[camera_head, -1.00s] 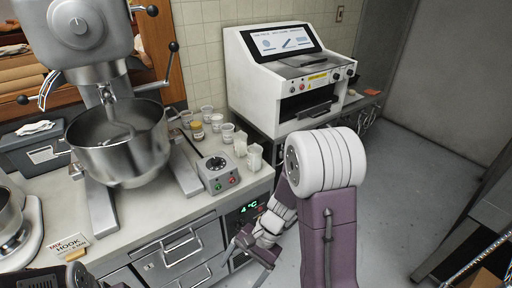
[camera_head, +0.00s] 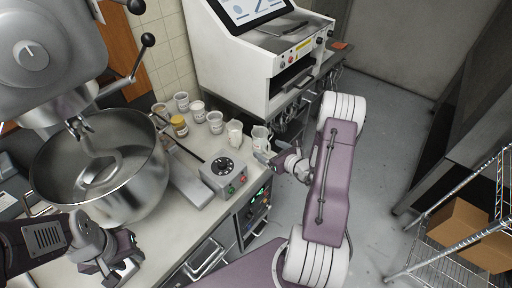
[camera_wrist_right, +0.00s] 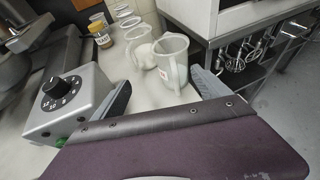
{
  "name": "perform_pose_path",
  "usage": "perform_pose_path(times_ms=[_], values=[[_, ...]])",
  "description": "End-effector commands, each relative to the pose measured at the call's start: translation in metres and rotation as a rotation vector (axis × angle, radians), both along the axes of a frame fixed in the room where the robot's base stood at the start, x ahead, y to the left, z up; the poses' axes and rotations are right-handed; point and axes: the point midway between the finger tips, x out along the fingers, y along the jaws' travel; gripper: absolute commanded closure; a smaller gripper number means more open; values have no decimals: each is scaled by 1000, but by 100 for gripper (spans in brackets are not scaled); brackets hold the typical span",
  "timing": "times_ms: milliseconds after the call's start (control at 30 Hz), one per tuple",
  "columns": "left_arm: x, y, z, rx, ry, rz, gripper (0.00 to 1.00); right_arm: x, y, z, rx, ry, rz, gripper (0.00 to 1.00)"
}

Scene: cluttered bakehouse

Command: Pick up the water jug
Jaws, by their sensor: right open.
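Two translucent jugs stand upright at the front end of the counter. The nearer one (camera_head: 261,134) has a handle and a small marking, and it shows in the right wrist view (camera_wrist_right: 173,66). The other jug (camera_head: 235,133) stands just to its left and also shows in the right wrist view (camera_wrist_right: 140,48). I cannot tell which holds water. My right gripper (camera_head: 268,155) is open at the counter's edge. Its fingertips lie to either side below the nearer jug in the wrist view, and no grip shows. My left gripper (camera_head: 112,264) is over the counter near the mixer; its jaws are unclear.
A grey control box with a dial (camera_head: 223,174) sits close left of my right gripper. Several cups and a yellow jar (camera_head: 180,126) stand behind. A steel mixer bowl (camera_head: 100,165) is at left, a white machine (camera_head: 262,60) behind. The floor at right is open up to a wire rack (camera_head: 440,245).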

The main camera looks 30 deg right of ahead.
Motion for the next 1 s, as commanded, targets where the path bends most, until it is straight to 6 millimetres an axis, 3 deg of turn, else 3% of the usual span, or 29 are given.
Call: perform_pose_path(times_ms=[100,333,467,600,833,1000], values=[[0,0,8,0,-1,0,64,16,4,-5,1,2,4,14],[0,0,14,0,0,0,64,28,7,-9,1,2,5,14],[0,0,26,0,-1,0,64,51,13,-17,2,1,7,14],[0,0,27,0,-1,0,64,67,14,-27,1,2,5,14],[0,0,26,0,0,0,64,69,14,-29,1,1,4,14],[0,0,26,0,0,0,64,69,14,-29,1,1,4,61]])
